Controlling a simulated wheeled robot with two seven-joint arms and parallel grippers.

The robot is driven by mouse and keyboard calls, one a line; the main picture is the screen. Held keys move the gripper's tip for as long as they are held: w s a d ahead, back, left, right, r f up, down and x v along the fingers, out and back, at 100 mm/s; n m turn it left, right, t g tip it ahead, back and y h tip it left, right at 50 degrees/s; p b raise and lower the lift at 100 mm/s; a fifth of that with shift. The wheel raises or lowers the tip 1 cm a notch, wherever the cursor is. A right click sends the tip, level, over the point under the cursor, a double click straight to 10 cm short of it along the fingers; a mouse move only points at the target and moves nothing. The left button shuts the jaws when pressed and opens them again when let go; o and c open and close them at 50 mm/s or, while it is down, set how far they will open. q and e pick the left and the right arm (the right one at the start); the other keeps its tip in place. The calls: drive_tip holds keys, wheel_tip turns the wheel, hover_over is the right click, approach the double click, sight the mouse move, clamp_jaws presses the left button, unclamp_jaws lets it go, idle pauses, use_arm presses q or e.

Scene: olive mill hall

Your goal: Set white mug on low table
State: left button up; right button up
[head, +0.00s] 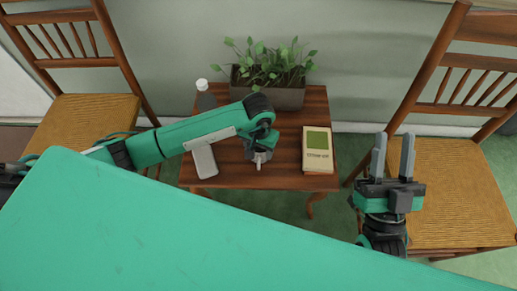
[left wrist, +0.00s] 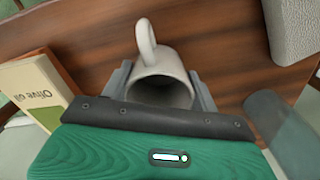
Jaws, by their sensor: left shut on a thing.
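The white mug (left wrist: 160,78) sits between the two fingers of my left gripper (left wrist: 161,90) in the left wrist view, its handle pointing up in the picture. My left gripper is shut on it. In the head view this gripper (head: 258,157) is over the front middle of the low wooden table (head: 230,172), and only a little of the mug (head: 259,165) shows below it. I cannot tell whether the mug touches the tabletop. My right gripper (head: 393,145) is open and empty, to the right of the table in front of a chair.
A planter (head: 286,97) with leafy plants stands at the table's back. A dark bottle with a white cap (head: 205,98) and a pale flat object (head: 204,161) are on the left. A cream and green book (head: 317,148) lies on the right. Wooden chairs (head: 90,110) (head: 465,190) flank the table.

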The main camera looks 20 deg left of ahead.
drive_tip(key=shift+r, duration=0.15)
use_arm(q)
drive_tip(key=shift+f, duration=0.1)
use_arm(e)
drive_tip(key=shift+s, duration=0.1)
use_arm(q)
drive_tip(key=shift+f, duration=0.1)
drive_tip(key=o, duration=1.1)
use_arm(e)
drive_tip(key=shift+s+d+r+t, duration=0.15)
drive_tip(key=shift+d+r+t, duration=0.05)
drive_tip(key=shift+r+t, duration=0.25)
use_arm(q)
drive_tip(key=shift+r+p, duration=1.3)
drive_tip(key=shift+r, duration=4.85)
use_arm(e)
drive_tip(key=a+f+g, duration=0.3)
drive_tip(key=f+g, duration=0.4)
drive_tip(key=f, duration=0.4)
drive_tip(key=shift+w+a+f+g, duration=0.35)
use_arm(q)
drive_tip(key=shift+f, duration=0.1)
